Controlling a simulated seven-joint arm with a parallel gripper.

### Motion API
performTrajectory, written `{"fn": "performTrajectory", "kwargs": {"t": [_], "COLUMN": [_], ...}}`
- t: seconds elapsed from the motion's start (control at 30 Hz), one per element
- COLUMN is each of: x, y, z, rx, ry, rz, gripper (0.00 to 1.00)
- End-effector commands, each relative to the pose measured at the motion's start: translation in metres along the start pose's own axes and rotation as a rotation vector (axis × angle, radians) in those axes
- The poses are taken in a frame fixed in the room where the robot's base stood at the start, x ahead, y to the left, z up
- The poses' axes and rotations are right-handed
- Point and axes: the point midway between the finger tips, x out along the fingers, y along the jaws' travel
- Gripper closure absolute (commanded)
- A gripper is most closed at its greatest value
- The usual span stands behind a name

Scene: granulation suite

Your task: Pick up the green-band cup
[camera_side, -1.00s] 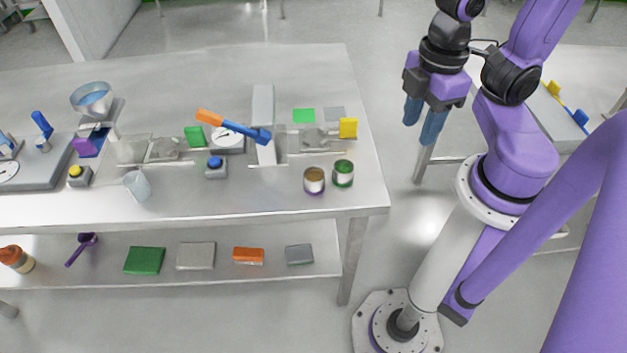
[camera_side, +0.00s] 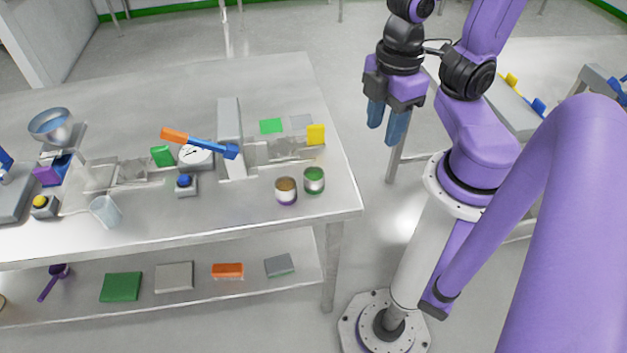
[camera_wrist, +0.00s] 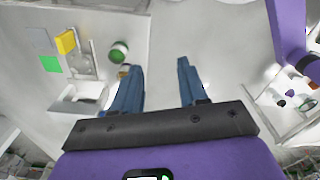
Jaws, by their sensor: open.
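The green-band cup (camera_side: 314,180) stands upright near the front right corner of the steel table. It also shows in the wrist view (camera_wrist: 118,52), left of my fingers. A similar cup with a purple lower band and brown contents (camera_side: 286,191) stands just left of it; in the wrist view it is partly hidden behind my left finger. My gripper (camera_side: 386,128) hangs in the air to the right of the table, above and right of both cups. Its two blue fingers point down, apart and empty, and they also show in the wrist view (camera_wrist: 157,85).
The steel table (camera_side: 270,218) carries a grey upright post (camera_side: 230,140), an orange-and-blue tool (camera_side: 200,143), a yellow block (camera_side: 316,134), a green flat square (camera_side: 271,126) and a clear beaker (camera_side: 106,212). A lower shelf holds several flat blocks. The tabletop right of the green-band cup is bare.

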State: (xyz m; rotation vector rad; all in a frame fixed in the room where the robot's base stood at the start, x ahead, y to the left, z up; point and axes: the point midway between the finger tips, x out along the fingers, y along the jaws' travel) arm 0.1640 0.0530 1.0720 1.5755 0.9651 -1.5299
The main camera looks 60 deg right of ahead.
Motion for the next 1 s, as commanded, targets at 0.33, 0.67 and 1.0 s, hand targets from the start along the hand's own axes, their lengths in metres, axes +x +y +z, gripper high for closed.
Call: {"fn": "performTrajectory", "kwargs": {"t": [0.33, 0.67, 1.0], "x": [0.0, 0.0, 0.0026], "y": [0.0, 0.0, 0.007], "z": [0.0, 0.0, -0.006], "rx": [0.0, 0.0, -0.006], "ry": [0.0, 0.0, -0.004], "rz": [0.0, 0.0, 0.001], "gripper": [0.57, 0.21, 0.21]}}
